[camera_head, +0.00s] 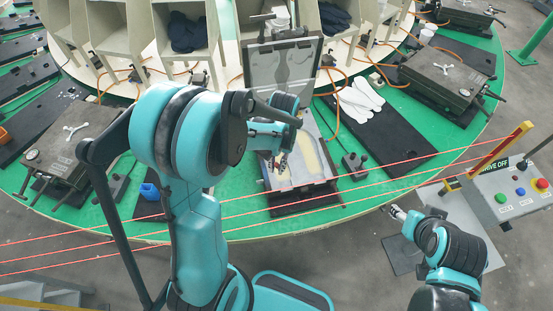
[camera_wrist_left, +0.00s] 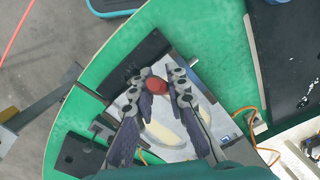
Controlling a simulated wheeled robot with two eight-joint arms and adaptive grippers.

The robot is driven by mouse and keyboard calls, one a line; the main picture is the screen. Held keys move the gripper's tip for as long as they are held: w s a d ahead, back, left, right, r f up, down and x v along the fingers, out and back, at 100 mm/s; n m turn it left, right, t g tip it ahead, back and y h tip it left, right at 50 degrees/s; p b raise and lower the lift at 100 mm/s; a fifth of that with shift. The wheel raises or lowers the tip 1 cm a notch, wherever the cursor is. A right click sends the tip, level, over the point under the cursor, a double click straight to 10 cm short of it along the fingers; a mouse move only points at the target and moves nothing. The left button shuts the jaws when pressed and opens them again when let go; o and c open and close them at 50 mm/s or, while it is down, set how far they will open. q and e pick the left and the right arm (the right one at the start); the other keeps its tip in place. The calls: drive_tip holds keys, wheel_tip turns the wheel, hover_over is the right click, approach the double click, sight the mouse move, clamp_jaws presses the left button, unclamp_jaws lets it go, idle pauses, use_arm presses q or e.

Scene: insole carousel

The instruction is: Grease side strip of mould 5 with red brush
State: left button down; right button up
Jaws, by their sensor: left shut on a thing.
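An open mould (camera_head: 331,184) stands on the green carousel in the middle of the head view, its lid (camera_head: 262,65) raised behind it. A pale insole-shaped cavity shows in its plate, and the plate also shows in the wrist view (camera_wrist_left: 172,152). No mould number is readable. My left gripper (camera_head: 279,166) is over the left part of this mould, pointing down. In the wrist view it is shut on the red brush (camera_wrist_left: 153,85), whose red part shows between the fingertips; whether its bristles touch the mould I cannot tell. My right gripper (camera_head: 397,212) is away at the lower right, its opening unclear.
Closed moulds (camera_head: 447,75) stand to the right and left (camera_head: 75,135). White gloves (camera_head: 359,98) lie on a black board right of the open mould. A blue cup (camera_head: 150,191) stands at the left. Red lines cross before the carousel; a control box (camera_head: 510,190) is at the right.

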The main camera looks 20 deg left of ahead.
use_arm(q)
wheel_tip(320, 180, up, 2)
drive_tip(key=shift+w+r+p, duration=0.15)
drive_tip(key=shift+r+p, duration=0.05)
drive_tip(key=shift+p, duration=0.45)
drive_tip(key=shift+r, duration=0.1)
